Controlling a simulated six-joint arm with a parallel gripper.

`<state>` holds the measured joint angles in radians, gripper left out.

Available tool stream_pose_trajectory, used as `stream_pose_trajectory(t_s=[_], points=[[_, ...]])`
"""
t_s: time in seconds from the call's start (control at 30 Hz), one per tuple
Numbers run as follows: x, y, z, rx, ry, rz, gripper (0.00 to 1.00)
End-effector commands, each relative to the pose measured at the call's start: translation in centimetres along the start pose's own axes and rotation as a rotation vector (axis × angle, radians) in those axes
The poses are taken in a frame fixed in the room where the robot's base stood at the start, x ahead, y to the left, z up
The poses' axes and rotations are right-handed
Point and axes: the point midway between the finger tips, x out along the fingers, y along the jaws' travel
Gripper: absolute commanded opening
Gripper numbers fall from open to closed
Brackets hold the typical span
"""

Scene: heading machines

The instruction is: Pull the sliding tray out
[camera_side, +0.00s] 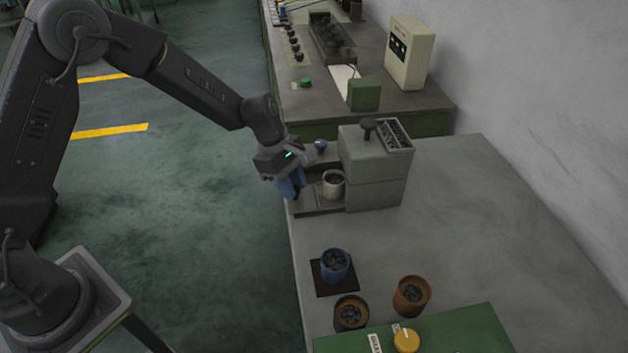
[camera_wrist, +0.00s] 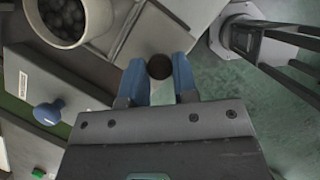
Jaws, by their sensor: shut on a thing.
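The sliding tray (camera_side: 318,208) is a flat grey plate that sticks out to the left from the grey box-shaped machine (camera_side: 375,180). A white cup (camera_side: 334,190) of dark pieces stands on it, and the cup also shows in the wrist view (camera_wrist: 88,35). The tray's surface (camera_wrist: 158,36) reaches the fingers in the wrist view. My gripper (camera_side: 291,187) is at the tray's outer end, with its blue fingers pointing down. In the wrist view the fingers (camera_wrist: 157,75) are shut on a dark round knob (camera_wrist: 160,66). The side view hides the knob behind the fingers.
A blue knob (camera_side: 320,145) is just behind my gripper. A blue cup (camera_side: 335,265) on a dark pad, a brown cup (camera_side: 411,295) and a dark cup (camera_side: 351,312) stand nearer the camera.

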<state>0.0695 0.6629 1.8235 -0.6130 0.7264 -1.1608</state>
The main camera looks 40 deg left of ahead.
Motion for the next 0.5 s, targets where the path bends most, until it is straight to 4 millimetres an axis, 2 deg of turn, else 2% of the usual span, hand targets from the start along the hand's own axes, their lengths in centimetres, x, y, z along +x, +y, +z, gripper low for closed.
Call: stream_pose_trajectory(t_s=[0.03,0.2,0.5], points=[[-0.5,-0.8,-0.9,-0.006,0.000,0.003,0.00],[-1.2,-3.0,-2.9,-0.004,0.000,0.003,0.00],[-1.5,-3.9,-3.6,-0.002,0.001,0.000,0.00]])
